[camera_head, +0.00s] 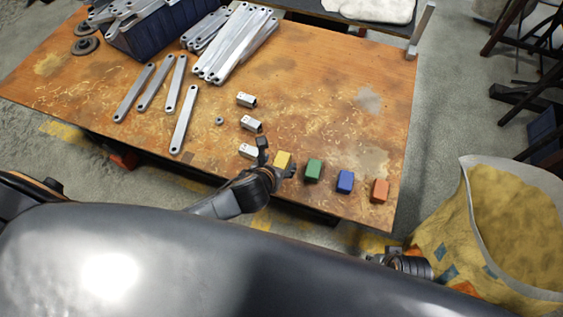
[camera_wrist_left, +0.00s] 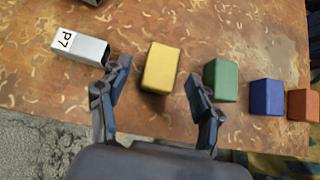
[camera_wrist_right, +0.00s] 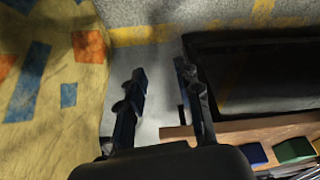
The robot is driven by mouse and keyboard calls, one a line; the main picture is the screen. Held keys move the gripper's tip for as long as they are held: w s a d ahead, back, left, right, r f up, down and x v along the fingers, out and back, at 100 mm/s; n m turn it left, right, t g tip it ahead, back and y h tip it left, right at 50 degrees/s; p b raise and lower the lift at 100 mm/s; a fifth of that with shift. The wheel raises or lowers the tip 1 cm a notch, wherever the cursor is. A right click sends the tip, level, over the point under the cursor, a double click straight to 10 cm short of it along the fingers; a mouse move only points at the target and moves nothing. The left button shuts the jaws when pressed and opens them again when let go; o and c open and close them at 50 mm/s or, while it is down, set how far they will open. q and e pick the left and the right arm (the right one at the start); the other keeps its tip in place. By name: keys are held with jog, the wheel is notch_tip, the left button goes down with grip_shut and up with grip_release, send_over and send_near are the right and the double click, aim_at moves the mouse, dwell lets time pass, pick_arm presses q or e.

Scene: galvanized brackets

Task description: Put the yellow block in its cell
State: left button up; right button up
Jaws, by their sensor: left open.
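The yellow block (camera_head: 283,160) lies on the wooden table near its front edge, at the left end of a row of coloured blocks. My left gripper (camera_head: 276,157) is beside it in the head view. In the left wrist view, the open left fingers (camera_wrist_left: 158,84) point toward the yellow block (camera_wrist_left: 161,68), which shows in the gap between them, closer to the left finger. I cannot tell contact. My right gripper (camera_wrist_right: 160,76) is open and empty, off the table's edge over the floor. I cannot pick out a cell for the block.
Green (camera_head: 314,170), blue (camera_head: 345,181) and orange (camera_head: 380,190) blocks stand right of the yellow one. Small metal brackets (camera_head: 251,124) stand to the left; one reads P7 (camera_wrist_left: 80,46). Flat bars (camera_head: 183,119) lie farther left. A yellow sack (camera_head: 450,225) stands at the right.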

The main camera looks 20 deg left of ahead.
aim_at(282, 160)
pick_arm(q)
jog(key=b+x, duration=0.1)
jog(key=x, duration=0.2)
jog(key=shift+w+f, duration=0.25)
jog(key=shift+w, duration=0.05)
pick_arm(e)
notch_tip(282, 160, up, 6)
jog(key=shift+w+f, duration=0.15)
jog(key=shift+f, duration=0.05)
pick_arm(q)
jog(key=shift+d, duration=0.1)
grip_shut()
jog(key=shift+r, duration=0.2)
pick_arm(e)
jog(key=shift+w, duration=0.1)
